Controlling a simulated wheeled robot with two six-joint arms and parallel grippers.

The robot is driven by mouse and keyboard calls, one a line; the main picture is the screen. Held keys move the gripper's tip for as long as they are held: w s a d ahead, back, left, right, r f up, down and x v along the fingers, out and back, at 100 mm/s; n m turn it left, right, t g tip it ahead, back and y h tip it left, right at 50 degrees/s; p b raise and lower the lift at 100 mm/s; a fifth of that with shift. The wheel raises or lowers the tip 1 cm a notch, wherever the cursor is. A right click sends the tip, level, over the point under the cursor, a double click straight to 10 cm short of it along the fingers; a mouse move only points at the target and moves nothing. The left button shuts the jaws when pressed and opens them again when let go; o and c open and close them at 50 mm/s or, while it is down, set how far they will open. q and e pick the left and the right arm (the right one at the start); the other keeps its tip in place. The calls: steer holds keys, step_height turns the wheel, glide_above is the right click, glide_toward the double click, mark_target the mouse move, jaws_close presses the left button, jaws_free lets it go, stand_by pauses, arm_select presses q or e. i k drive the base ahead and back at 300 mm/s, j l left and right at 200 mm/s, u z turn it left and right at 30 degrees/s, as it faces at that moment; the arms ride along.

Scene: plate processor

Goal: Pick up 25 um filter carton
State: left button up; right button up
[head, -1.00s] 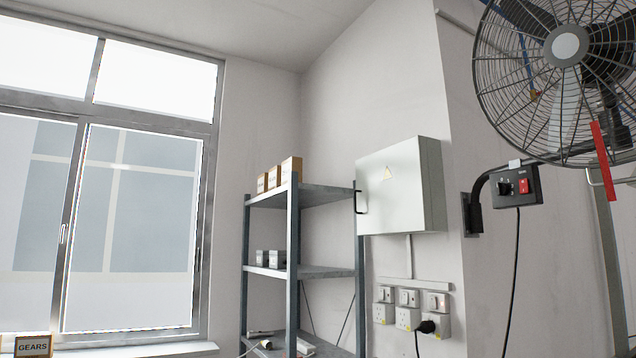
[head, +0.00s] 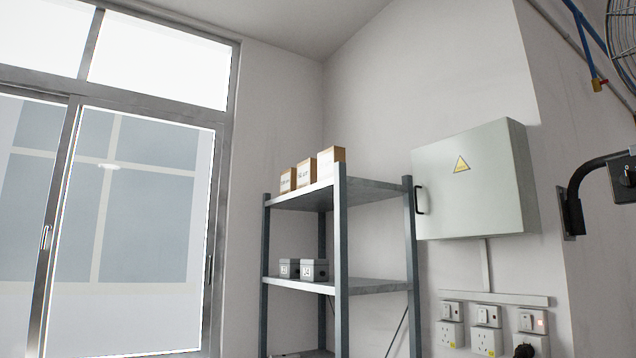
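Several small brown cartons with white labels stand in a row on the top shelf of a grey metal rack. The left carton (head: 288,180), the middle carton (head: 306,173) and the larger right carton (head: 328,162) are apart from my arms. The label print is too small to read surely, so I cannot tell which one is the 25 um filter carton. A rack post partly covers the right carton. Neither of my grippers shows in the head view.
The rack's top shelf (head: 372,191) is bare to the right of the cartons. Grey boxes (head: 314,270) sit on the shelf below. An electrical cabinet (head: 472,182) hangs right of the rack, above sockets (head: 486,342). A window (head: 140,230) is at left.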

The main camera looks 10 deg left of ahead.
mark_target(326, 159)
steer(key=i+j, duration=0.15)
steer(key=j, duration=0.2)
steer(key=i+j, duration=0.15)
steer(key=j, duration=0.25)
steer(key=i+j, duration=0.2)
steer(key=j, duration=0.15)
steer(key=i+j+z, duration=0.1)
steer(key=j, duration=0.3)
steer(key=i+j, duration=0.2)
steer(key=j, duration=0.2)
